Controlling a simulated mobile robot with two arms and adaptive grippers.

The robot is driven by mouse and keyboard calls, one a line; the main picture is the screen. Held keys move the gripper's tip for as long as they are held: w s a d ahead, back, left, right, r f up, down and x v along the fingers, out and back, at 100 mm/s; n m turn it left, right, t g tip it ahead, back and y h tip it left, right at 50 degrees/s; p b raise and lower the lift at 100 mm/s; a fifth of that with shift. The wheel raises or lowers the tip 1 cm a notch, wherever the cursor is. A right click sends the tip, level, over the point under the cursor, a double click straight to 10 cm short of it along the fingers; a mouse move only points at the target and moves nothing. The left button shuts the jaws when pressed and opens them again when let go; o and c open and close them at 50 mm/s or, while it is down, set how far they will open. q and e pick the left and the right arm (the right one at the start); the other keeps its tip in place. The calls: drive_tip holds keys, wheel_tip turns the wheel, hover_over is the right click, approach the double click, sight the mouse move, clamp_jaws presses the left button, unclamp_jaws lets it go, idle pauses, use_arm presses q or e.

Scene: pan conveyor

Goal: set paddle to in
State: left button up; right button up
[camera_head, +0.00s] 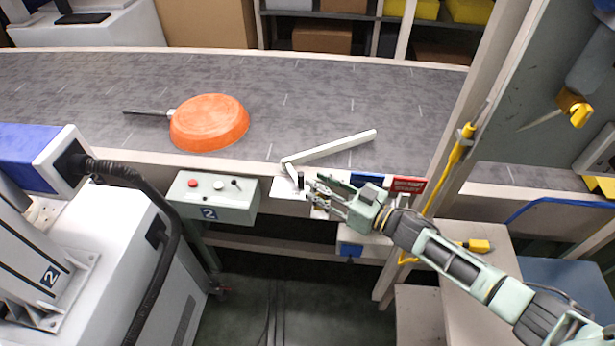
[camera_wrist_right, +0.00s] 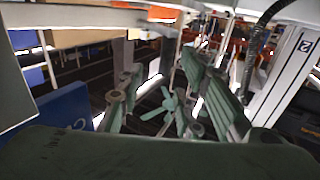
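The white paddle (camera_head: 330,146) is a long bar in the head view. It reaches from a pivot at the conveyor's near edge out over the belt, angled up to the right. A small dark upright knob (camera_head: 300,181) stands on the white plate (camera_head: 283,188) by the pivot. My right gripper (camera_head: 318,190) is just right of the knob, with its fingers pointing left. In the right wrist view its fingers (camera_wrist_right: 172,105) look spread, with no object seen between them. Whether it touches the knob cannot be told. My left gripper is not in view.
An orange pan (camera_head: 209,122) lies upside down on the grey conveyor (camera_head: 320,95), left of the paddle. A button box (camera_head: 212,198) marked 2 is mounted at the near edge. Blue and red labels (camera_head: 408,186) sit beside my right gripper. A post with a yellow cable (camera_head: 455,150) stands at right.

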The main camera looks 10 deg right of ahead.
drive_tip(key=v, duration=0.6)
drive_tip(key=shift+s+d, duration=0.2)
drive_tip(key=shift+d, duration=0.05)
drive_tip(key=shift+c, duration=0.5)
